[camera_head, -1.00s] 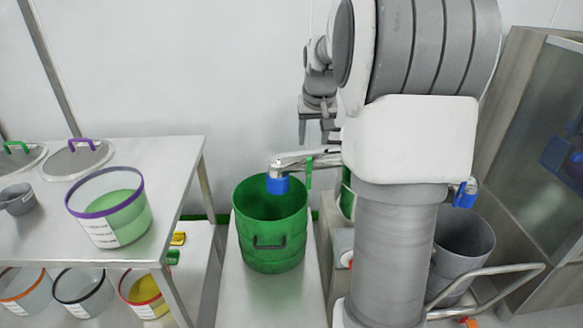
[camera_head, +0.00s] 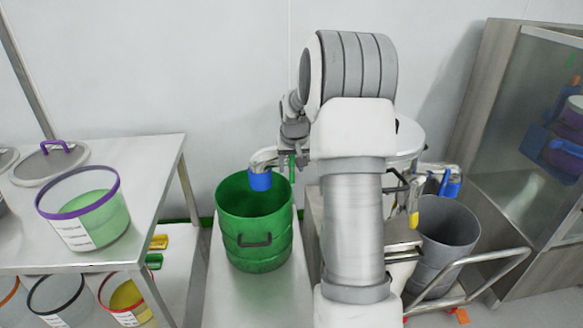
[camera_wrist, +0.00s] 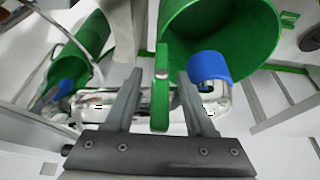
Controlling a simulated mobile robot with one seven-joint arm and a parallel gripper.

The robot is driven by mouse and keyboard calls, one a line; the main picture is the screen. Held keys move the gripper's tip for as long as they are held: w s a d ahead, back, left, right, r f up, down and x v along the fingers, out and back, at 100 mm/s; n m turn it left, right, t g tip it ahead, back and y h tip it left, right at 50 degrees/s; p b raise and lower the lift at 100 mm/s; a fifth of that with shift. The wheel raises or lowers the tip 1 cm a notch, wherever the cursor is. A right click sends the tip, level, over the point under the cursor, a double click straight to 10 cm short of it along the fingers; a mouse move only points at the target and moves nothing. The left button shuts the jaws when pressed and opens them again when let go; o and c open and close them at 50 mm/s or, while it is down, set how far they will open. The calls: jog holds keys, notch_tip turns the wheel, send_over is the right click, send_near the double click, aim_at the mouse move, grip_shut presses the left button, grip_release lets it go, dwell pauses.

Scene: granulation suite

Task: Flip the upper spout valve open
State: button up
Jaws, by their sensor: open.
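The upper spout (camera_head: 264,158) is a short metal pipe with a blue end (camera_head: 260,181) over a green drum. Its green valve lever (camera_head: 291,167) hangs down beside the pipe, partly hidden by my arm in the head view. In the wrist view the lever (camera_wrist: 160,98) stands between the two fingers of my gripper (camera_wrist: 160,76), with a visible gap on each side. My gripper is open around the lever, and the metal pipe lies crosswise behind it. The blue end also shows in the wrist view (camera_wrist: 209,66), right of the fingers.
The green drum (camera_head: 252,222) stands open below the spout. Another blue-ended spout (camera_head: 451,186) with a yellow lever (camera_head: 414,212) is over a grey bin (camera_head: 444,243) at right. A steel table (camera_head: 140,165) stands left, a glass-doored cabinet (camera_head: 535,110) right.

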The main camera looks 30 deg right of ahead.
jog(key=shift+c, duration=0.2)
grip_shut()
jog(key=shift+h, duration=0.3)
jog(key=h+b, duration=0.1)
jog(key=g+h+b, duration=0.1)
jog(key=shift+w+a+f+n+h, duration=0.1)
jog(key=shift+f+n+h, duration=0.05)
jog(key=shift+n+h, duration=0.2)
jog(key=n+g+h+b, duration=0.1)
jog(key=g+h+b, duration=0.1)
jog(key=h+b, duration=0.2)
jog(key=shift+f+h, duration=0.1)
jog(key=shift+h, duration=0.15)
jog(key=n+g+h+b, duration=0.1)
jog(key=h+b, duration=0.2)
jog(key=h, duration=0.1)
jog(key=shift+r+n+g+h+b, duration=0.2)
jog(key=shift+n+h+b, duration=0.25)
jog(key=shift+h, duration=0.55)
jog(key=shift+r+n+g+h+b, duration=0.1)
jog(key=shift+n+g+h+b, duration=0.25)
jog(key=shift+h, duration=0.65)
